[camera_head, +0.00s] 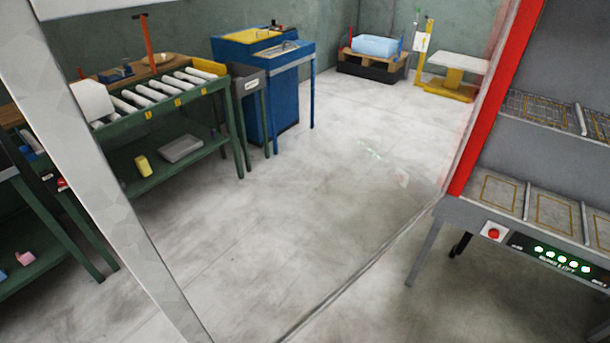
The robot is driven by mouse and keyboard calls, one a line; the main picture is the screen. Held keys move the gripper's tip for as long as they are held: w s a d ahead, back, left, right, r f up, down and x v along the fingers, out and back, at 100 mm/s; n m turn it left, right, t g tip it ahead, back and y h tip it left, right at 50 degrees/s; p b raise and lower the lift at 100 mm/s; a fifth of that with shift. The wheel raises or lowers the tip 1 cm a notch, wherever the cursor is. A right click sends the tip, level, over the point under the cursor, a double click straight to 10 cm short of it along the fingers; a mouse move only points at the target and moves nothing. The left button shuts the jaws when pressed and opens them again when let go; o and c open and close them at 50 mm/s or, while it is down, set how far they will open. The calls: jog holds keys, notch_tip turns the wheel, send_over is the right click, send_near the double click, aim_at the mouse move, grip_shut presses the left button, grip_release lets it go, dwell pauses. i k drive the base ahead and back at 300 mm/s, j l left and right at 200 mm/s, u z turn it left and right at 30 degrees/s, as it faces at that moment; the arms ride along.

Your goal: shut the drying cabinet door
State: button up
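A machine with a red upright frame (493,95) stands at the right, cut off by the picture edge. It looks like the drying cabinet; its front is open, showing wire racks (541,112) and flat trays (497,190) inside. A clear panel, apparently its door, stands swung out towards me. Its pale grey upright edge (108,170) crosses the left of the view, and its lower edge (362,268) runs up to the cabinet's front corner. Faint reflections of the lights and red button show in it. No handle is clear. My gripper is not in view.
The cabinet's panel has a red button (494,232) and green lights (562,259). Through the clear panel I see a green roller table (190,137), a blue machine (268,95), a pallet with a blue block (375,45) and a yellow lift table (455,80). The middle floor is free.

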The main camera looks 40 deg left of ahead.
aim_at(30, 71)
jog(key=k+j, duration=0.1)
jog(key=j, duration=0.85)
jog(key=k+j+z, duration=0.1)
jog(key=j, duration=0.35)
jog(key=k+j, duration=0.15)
jog(key=j, duration=0.35)
jog(key=k+j+z, duration=0.1)
jog(key=j, duration=0.35)
jog(key=k+j, duration=0.1)
jog(key=j, duration=0.35)
